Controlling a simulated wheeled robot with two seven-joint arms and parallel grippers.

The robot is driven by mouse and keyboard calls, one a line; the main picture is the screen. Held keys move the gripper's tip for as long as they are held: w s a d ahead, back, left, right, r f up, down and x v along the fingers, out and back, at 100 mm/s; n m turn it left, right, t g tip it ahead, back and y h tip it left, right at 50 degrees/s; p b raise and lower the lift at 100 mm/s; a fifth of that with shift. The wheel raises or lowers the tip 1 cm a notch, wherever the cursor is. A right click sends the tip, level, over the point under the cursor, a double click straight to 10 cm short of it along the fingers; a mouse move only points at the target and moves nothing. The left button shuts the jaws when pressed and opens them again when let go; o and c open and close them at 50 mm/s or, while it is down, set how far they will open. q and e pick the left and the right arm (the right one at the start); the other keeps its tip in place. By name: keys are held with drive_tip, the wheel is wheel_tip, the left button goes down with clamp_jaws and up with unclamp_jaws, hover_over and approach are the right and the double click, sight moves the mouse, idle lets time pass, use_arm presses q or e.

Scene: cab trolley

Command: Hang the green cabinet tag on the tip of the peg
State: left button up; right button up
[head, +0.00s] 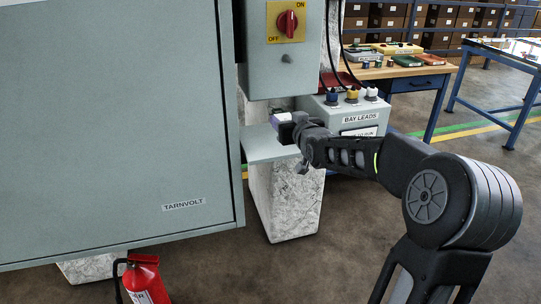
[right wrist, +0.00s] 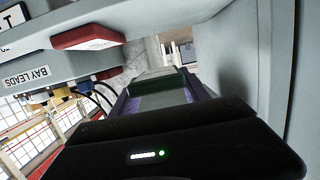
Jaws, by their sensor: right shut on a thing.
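My right gripper (head: 278,121) is over the small grey shelf below the switch box. Its purple-edged fingers also show in the right wrist view (right wrist: 160,98), shut on a dark green piece (right wrist: 166,82), which looks like the green cabinet tag. In the head view the tag is hidden by the gripper. A small grey stud (head: 287,59) sticks out of the switch box below the red switch; I cannot tell for sure that it is the peg. The tag is lower than this stud and apart from it. My left gripper is out of view.
The large grey cabinet (head: 120,120) stands close to the left of the gripper. The shelf (head: 268,148) lies under it. The BAY LEADS box (head: 357,106) with cables is behind the hand. A red fire extinguisher (head: 145,280) stands low in front.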

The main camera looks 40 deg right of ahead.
sight(270, 146)
drive_tip(key=shift+w+a+f+b, duration=0.4)
drive_tip(key=shift+a+b, duration=0.1)
drive_tip(key=shift+b, duration=0.15)
drive_tip(key=shift+w+a+r+p, duration=0.65)
drive_tip(key=shift+w+a+p, duration=0.1)
drive_tip(key=shift+p, duration=0.25)
drive_tip(key=shift+w+a, duration=0.2)
drive_tip(key=shift+w, duration=0.05)
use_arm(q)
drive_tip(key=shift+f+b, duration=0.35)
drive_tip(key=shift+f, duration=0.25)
use_arm(e)
drive_tip(key=shift+w+f, duration=0.1)
drive_tip(key=shift+f, duration=1.15)
wheel_tip(270, 146, down, 5)
drive_tip(key=shift+w+a+r+b, duration=0.1)
drive_tip(key=shift+w+a+b, duration=0.05)
drive_tip(key=shift+b, duration=1.1)
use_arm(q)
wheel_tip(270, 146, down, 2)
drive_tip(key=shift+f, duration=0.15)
use_arm(e)
drive_tip(key=shift+r, duration=0.1)
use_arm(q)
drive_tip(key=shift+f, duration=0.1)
